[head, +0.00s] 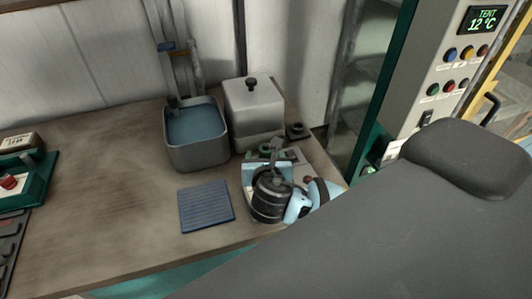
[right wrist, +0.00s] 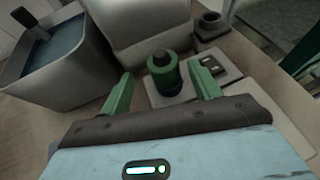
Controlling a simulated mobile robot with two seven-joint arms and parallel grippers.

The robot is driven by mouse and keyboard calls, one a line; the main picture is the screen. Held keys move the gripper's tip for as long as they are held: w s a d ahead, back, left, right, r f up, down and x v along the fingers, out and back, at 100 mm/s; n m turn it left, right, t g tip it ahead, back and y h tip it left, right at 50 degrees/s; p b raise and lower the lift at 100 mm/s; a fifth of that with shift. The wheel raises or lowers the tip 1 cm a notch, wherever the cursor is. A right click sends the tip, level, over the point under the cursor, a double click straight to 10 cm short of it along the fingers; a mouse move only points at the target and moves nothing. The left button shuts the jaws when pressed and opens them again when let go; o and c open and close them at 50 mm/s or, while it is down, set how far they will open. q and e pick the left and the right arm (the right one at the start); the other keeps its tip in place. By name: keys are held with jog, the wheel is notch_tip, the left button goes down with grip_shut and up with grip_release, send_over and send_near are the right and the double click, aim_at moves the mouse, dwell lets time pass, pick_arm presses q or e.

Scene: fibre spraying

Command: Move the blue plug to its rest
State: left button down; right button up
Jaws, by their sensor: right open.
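My right gripper (right wrist: 160,72) is open, with its two green fingers apart on either side of an upright green cylinder (right wrist: 165,78) with a dark top. A dark blue part (right wrist: 174,91) shows at the cylinder's foot; it may be the blue plug, but most of it is hidden. The cylinder stands on a pale plate. In the head view my right gripper (head: 276,152) is at the right end of the table, and its wrist hides most of this spot. A dark, hollow round holder (right wrist: 210,25) stands behind and to the right; I cannot tell if it is the rest.
A grey tub (head: 197,157) of blue liquid and a pale lidded box (head: 252,108) stand close behind the gripper. A blue ribbed mat (head: 206,206) lies to the left. The table's left middle (head: 105,170) is clear. A control panel (head: 455,65) rises at right.

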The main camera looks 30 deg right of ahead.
aim_at(266, 145)
jog(key=shift+x, duration=2.65)
jog(key=shift+s+d+r, duration=0.1)
jog(key=shift+d, duration=0.1)
jog(key=c, duration=1.1)
jog(key=shift+r, duration=0.55)
notch_tip(266, 145, up, 2)
jog(key=shift+r, duration=0.2)
jog(key=s+a, duration=0.3)
jog(key=s, duration=0.1)
jog(key=s+a+r, duration=0.1)
jog(key=s+a, duration=0.2)
jog(key=a, duration=0.1)
jog(key=s+a, duration=0.4)
jog(key=shift+s+r, duration=0.25)
jog(key=shift+s, duration=0.05)
